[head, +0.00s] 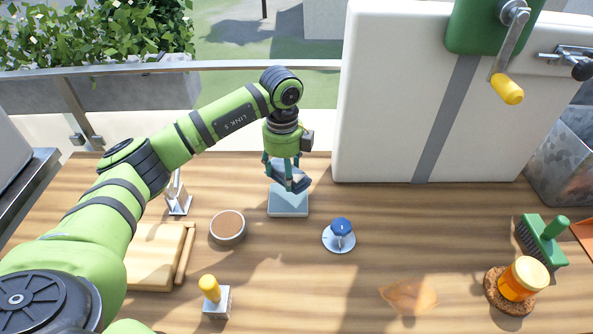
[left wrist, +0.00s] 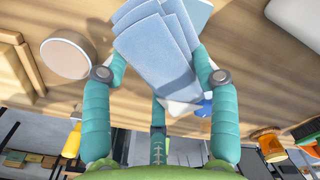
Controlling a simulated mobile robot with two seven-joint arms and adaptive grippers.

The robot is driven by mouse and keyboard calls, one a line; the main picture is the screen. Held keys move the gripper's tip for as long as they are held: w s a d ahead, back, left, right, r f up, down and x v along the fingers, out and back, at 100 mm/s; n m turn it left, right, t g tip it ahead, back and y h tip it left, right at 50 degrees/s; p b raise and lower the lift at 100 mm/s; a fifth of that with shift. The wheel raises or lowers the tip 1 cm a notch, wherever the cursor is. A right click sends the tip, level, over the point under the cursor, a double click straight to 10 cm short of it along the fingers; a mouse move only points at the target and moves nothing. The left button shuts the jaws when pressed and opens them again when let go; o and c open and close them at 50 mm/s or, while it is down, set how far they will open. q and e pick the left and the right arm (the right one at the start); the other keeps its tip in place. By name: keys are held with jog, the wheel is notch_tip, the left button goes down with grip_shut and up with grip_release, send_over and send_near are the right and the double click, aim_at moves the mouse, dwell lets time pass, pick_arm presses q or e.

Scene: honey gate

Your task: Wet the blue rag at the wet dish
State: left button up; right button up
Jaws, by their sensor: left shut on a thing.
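My left gripper (head: 289,182) points down over the back middle of the table and is shut on the folded blue rag (head: 292,175). In the left wrist view the rag (left wrist: 158,48) hangs between the teal fingers in several layers. Below it in the head view is a flat, square, pale blue piece (head: 288,202), which may be the wet dish. Whether the rag touches it is hard to tell. A round dish with a brown inside (head: 228,225) stands just left of it. My right gripper is out of view.
A blue-knobbed white disc (head: 339,238) lies right of the pale piece. A large white box (head: 400,110) stands behind. A honey jar (head: 523,279) and green brush (head: 543,243) are at right.

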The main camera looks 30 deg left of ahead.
aim_at(285, 199)
pick_arm(q)
jog(key=shift+s+f, duration=0.1)
jog(key=shift+f, duration=0.35)
jog(key=shift+s+f+b, duration=0.1)
jog(key=shift+f+b, duration=0.25)
jog(key=shift+b, duration=0.2)
notch_tip(285, 199, down, 3)
jog(key=shift+r+b, duration=0.1)
jog(key=shift+b, duration=0.95)
jog(key=shift+f+b, duration=0.4)
jog(key=shift+f, duration=0.15)
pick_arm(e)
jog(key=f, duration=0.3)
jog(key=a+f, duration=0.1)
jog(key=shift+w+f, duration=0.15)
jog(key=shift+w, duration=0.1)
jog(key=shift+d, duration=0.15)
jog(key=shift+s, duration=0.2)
pick_arm(q)
jog(key=shift+f+b, duration=0.3)
jog(key=shift+f, duration=0.2)
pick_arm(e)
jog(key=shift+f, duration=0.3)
pick_arm(q)
jog(key=shift+f, duration=0.1)
